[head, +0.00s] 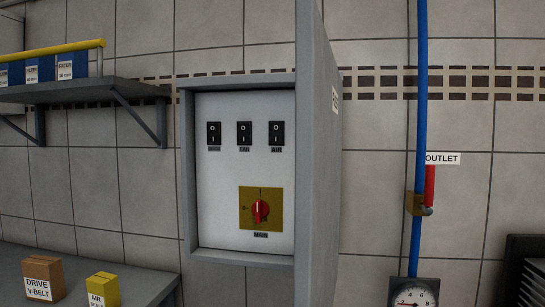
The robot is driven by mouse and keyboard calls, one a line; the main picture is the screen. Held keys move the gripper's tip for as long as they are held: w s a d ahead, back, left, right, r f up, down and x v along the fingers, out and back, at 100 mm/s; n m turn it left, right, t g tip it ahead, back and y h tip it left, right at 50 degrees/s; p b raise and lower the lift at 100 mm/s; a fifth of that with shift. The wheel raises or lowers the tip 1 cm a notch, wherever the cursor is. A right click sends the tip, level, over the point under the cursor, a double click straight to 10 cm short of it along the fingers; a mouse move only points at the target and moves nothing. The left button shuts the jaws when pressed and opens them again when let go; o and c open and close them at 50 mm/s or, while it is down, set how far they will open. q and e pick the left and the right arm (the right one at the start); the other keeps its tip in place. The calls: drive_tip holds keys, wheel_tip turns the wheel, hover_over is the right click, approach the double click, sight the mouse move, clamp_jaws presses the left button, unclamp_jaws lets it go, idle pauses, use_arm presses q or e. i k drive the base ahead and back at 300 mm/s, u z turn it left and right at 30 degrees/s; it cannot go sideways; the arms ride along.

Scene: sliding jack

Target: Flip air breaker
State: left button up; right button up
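The air breaker (276,134) is a black rocker switch at the right end of a row of three, with a label reading AIR under it. It sits on the white panel of an open grey electrical box (218,218) on the tiled wall. To its left are the FAN breaker (244,134) and another breaker (214,134) whose label is too small to read surely. I cannot tell the rocker positions surely. A red rotary MAIN switch (260,211) on a yellow plate is below. Neither of my grippers is in view.
The box's grey door (318,170) stands open on the right, jutting toward me. A shelf (85,91) with blue filter boxes is at left. Small boxes stand on a bench (150,282). A blue pipe (421,120) with a red-handled outlet valve (430,186) and gauge (413,294) is at right.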

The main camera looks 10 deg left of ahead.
sight(276, 128)
drive_tip(key=k, duration=0.65)
drive_tip(key=z, duration=0.55)
drive_tip(key=i, duration=1.05)
drive_tip(key=u, duration=0.6)
